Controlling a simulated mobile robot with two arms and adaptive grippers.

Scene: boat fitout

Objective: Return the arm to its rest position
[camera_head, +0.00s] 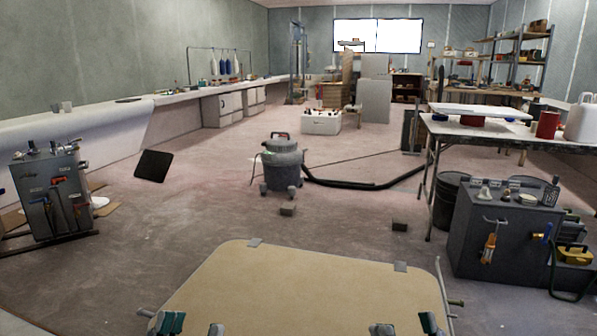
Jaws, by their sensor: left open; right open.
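My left gripper (191,325) is at the bottom edge of the head view, over the near left part of a tan board. Its fingertips are apart with nothing seen between them. My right gripper (406,326) is at the bottom edge, over the near right part of the board, also open and seemingly empty. The two grippers are well apart from each other. Only their fingertips show; the arms behind them are out of the picture. I cannot tell whether the fingertips touch the board.
The tan board (300,282) has grey tabs and metal bars at its sides. Beyond it stand a vacuum (282,166) with a black hose and small blocks on the floor. A grey tool cabinet (505,235) is at right, another tool stand (55,195) at left. Open floor lies between.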

